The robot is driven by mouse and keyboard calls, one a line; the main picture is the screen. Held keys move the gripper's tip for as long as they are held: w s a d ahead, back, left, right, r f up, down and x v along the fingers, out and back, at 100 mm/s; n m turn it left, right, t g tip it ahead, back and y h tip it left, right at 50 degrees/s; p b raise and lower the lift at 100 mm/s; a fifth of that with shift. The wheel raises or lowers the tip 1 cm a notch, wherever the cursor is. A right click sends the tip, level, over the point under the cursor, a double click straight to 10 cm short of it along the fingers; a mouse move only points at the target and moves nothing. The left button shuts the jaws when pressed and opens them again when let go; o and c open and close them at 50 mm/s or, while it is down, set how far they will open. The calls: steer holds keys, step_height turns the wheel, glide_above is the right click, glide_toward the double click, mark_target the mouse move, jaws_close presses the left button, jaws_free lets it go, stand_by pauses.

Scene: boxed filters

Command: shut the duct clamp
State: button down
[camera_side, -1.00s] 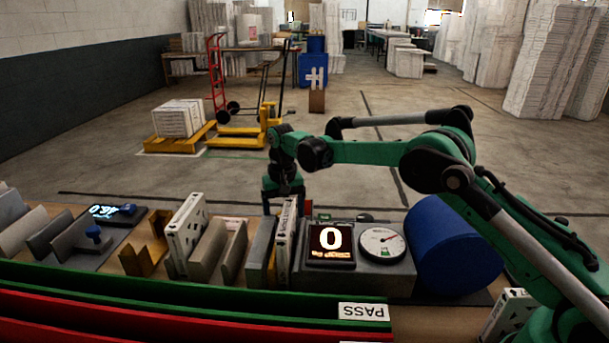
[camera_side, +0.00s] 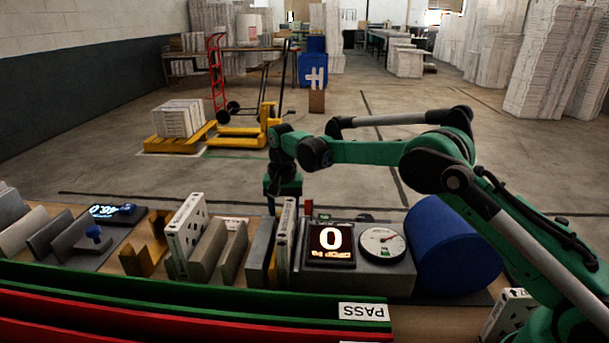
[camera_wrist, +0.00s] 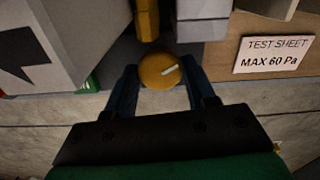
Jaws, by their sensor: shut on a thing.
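In the wrist view, a round yellow knob (camera_wrist: 159,71) with a white line across its top sits between the two dark fingers of my gripper (camera_wrist: 160,88). The fingers are shut on its sides. The white line tilts up to the right. A yellow bar (camera_wrist: 147,20) stands just beyond the knob. I take these yellow parts to be the duct clamp. In the side view, my gripper (camera_side: 283,203) points down behind the upright boxed filter (camera_side: 287,240); its fingertips and the knob are hidden there. A yellow strip (camera_side: 271,268) shows beside that filter.
A test unit with a display (camera_side: 331,244) reading 0 and a round gauge (camera_side: 382,241) stands right of the filter. A blue cylinder (camera_side: 452,245) is further right. A second boxed filter (camera_side: 186,230) stands left. A "MAX 60 Pa" sheet (camera_wrist: 274,55) lies nearby.

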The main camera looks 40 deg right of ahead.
steer(key=m, duration=0.5)
steer(key=shift+m, duration=0.3)
stand_by(0.4)
steer(key=shift+c, duration=1.4)
jaws_free()
steer(key=shift+r, duration=0.1)
steer(key=shift+r, duration=2.7)
